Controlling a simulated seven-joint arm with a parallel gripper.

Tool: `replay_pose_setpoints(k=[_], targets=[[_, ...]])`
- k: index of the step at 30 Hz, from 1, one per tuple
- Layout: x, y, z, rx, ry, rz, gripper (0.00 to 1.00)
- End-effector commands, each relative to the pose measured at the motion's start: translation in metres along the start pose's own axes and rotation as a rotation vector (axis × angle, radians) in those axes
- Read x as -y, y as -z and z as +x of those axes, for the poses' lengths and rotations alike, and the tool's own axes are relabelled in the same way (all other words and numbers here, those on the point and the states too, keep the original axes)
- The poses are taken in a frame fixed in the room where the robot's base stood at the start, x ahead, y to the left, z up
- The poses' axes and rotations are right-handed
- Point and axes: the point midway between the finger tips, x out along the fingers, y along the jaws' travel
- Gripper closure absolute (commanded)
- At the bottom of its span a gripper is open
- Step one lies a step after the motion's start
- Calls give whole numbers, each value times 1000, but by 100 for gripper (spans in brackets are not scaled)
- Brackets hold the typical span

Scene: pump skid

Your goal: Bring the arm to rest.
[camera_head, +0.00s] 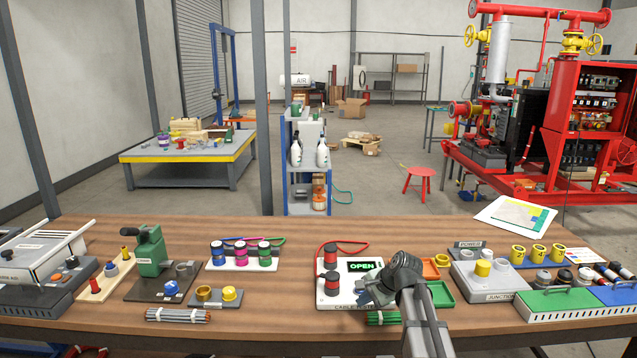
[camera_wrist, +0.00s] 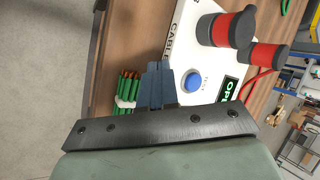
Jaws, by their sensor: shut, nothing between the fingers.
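My gripper (camera_head: 366,298) is over the front right part of the white cable tester in the head view. In the wrist view my gripper (camera_wrist: 156,72) shows its two fingers together, shut and empty. The cable tester (camera_wrist: 183,45) lies just beyond the fingertips, with a blue button (camera_wrist: 193,81) beside them. Its screen (camera_head: 362,265) reads OPEN in the head view. A bundle of green cables (camera_wrist: 127,90) lies close beside the fingers, outside them. My wrist hides part of the tester in the head view.
Two red and black posts (camera_head: 331,277) stand up from the tester. The wooden bench (camera_head: 270,310) has bare room left of the tester.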

Motion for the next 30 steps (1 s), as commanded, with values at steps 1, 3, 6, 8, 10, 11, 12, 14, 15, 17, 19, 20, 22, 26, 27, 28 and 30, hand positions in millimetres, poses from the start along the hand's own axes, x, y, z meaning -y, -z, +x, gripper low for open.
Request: replay_pose_setpoints(k=[1,3,6,8,10,11,12,14,15,17,19,20,22,26,27,28,30], targets=[[-10,-6,0,7,-20,70,100],[-20,-12,1,14,-46,163,100],[-34,-18,2,20,-80,273,100],[-42,-21,4,21,-99,329,100],[-53,-26,7,22,-127,392,100],[-60,-28,9,21,-141,419,100],[-69,-30,13,20,-161,453,100],[-80,-33,19,19,-184,481,100],[-87,-34,23,18,-199,493,100],[-97,-36,28,16,-219,501,100],[-108,-38,36,15,-241,503,100],[-114,-38,39,15,-250,501,100],[-126,-40,47,15,-273,491,100],[-155,-44,66,19,-321,445,100],[-166,-45,72,22,-337,425,100],[-174,-46,78,24,-350,408,100],[-194,-49,90,31,-380,360,100]])
